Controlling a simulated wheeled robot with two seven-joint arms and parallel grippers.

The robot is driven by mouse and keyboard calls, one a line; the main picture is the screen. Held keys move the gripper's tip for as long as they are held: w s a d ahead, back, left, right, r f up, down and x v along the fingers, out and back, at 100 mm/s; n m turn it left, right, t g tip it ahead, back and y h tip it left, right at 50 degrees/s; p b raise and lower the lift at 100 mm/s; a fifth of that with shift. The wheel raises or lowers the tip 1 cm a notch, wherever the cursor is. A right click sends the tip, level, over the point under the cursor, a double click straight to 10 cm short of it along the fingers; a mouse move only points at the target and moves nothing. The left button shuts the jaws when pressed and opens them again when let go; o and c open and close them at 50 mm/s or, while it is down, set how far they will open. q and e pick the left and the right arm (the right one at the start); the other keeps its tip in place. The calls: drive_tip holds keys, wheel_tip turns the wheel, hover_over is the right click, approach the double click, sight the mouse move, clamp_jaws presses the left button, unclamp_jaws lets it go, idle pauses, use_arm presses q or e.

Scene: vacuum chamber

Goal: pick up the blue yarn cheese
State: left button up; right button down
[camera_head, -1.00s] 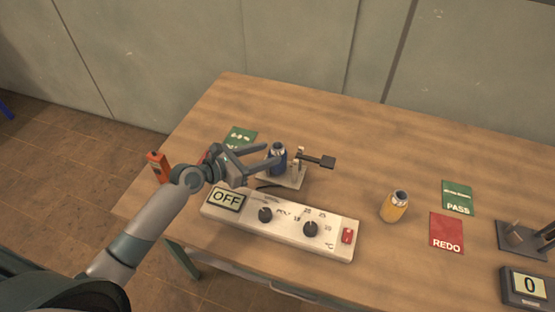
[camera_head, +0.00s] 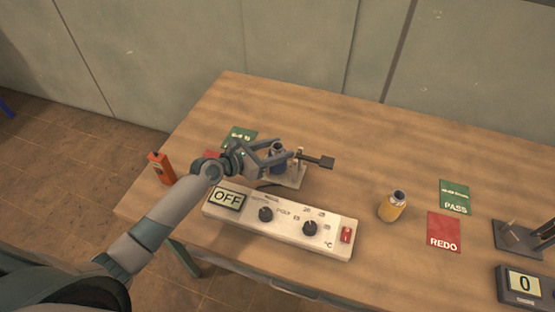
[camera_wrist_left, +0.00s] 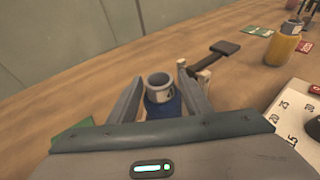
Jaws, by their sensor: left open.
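The blue yarn cheese (camera_head: 277,157) stands upright on a small grey stand with a dark lever, on the left part of the table. In the head view it is partly hidden by my left gripper (camera_head: 279,152). My left gripper is open, with its fingers on either side of the blue cheese. In the left wrist view the blue cheese (camera_wrist_left: 161,97) shows between the two fingers of the left gripper (camera_wrist_left: 160,92), with a visible gap at least on the right side. I cannot tell whether the left finger touches it. My right gripper is not in view.
A white control box (camera_head: 280,225) reading OFF lies in front of the stand. A yellow yarn cheese (camera_head: 392,206) stands to the right, near a green PASS card (camera_head: 455,196) and a red REDO card (camera_head: 443,231). An orange device (camera_head: 161,168) is at the left edge.

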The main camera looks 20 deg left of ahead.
use_arm(q)
drive_tip(key=shift+s, duration=0.1)
clamp_jaws()
wheel_tip(320, 180, up, 10)
idle(0.6)
idle(0.4)
